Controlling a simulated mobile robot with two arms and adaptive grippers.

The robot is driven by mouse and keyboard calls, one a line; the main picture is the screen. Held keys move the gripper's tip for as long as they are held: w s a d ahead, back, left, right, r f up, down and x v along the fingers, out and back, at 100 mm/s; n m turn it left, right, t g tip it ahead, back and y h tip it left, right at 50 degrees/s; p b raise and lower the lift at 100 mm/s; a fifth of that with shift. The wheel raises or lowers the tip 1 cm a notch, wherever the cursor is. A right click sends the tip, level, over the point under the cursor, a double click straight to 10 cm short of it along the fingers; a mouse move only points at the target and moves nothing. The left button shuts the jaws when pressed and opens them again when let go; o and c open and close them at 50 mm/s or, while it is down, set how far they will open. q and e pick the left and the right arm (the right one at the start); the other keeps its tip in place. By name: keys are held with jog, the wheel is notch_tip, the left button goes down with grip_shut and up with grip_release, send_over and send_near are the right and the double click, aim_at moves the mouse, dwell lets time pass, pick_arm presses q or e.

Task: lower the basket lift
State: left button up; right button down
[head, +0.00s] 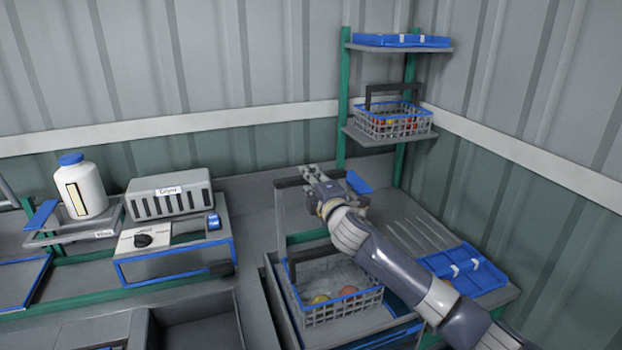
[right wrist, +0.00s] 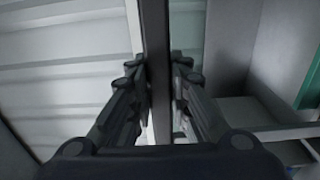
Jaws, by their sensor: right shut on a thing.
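A grey mesh basket (head: 343,308) with a blue rim and a dark handle stands low at the front, with a few tomatoes in it. Around and behind it rises a thin frame with a dark top bar (head: 289,183), which looks like part of the basket lift. My right gripper (head: 309,177) is at this bar, its arm reaching in from the lower right over the bench. In the right wrist view its fingers are closed on both sides of a dark bar (right wrist: 156,70). The fingers partly hide the bar in the head view. My left gripper does not show.
A green-posted rack at the back right holds a second basket (head: 394,122) and a blue tray (head: 400,41). On the left stand a white jar (head: 82,190), a grey box (head: 169,196) and a knobbed unit (head: 150,241).

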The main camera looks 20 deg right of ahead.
notch_tip(320, 180, down, 13)
jog(key=b, duration=0.7)
jog(key=shift+f, duration=0.2)
jog(key=shift+r, duration=0.1)
jog(key=c, duration=1.5)
grip_release()
jog(key=shift+r, duration=0.1)
jog(key=s, duration=1.2)
jog(key=shift+d, duration=0.2)
